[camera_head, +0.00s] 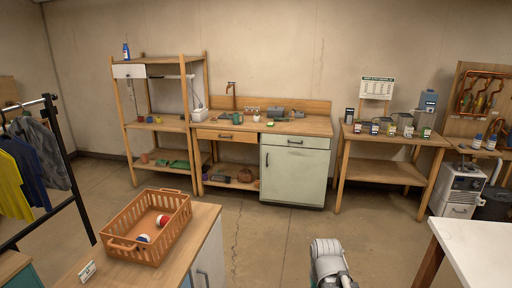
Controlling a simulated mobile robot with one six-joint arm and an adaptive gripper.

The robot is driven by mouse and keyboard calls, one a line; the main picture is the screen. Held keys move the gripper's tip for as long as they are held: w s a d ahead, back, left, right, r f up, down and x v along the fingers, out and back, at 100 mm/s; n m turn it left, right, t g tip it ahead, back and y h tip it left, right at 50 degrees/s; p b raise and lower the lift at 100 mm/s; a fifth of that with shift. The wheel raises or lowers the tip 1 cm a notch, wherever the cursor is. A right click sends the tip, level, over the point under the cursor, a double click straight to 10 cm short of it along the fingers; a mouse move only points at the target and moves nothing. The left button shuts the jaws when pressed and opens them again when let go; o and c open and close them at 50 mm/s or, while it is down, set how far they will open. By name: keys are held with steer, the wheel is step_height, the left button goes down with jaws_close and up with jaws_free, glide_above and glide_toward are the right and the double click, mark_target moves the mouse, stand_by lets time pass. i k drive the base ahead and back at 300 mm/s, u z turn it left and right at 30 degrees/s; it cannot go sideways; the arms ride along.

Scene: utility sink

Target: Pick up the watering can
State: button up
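I cannot make out a watering can for certain. A small dark teal vessel (236,118) stands on the wooden sink counter (310,126) near the tap, at the far wall; it is too small to tell whether it is the can. Part of my own grey-white arm shows at the bottom, right of the middle, far from that counter. My gripper's fingers do not show.
An orange basket (122,226) with balls stands on a near cabinet at the lower left. A wooden shelf rack (187,128) stands left of the counter, a table (386,138) with jars right. A clothes rack (72,185) is far left. The middle floor is clear.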

mark_target(236, 116)
steer(key=i, duration=5.4)
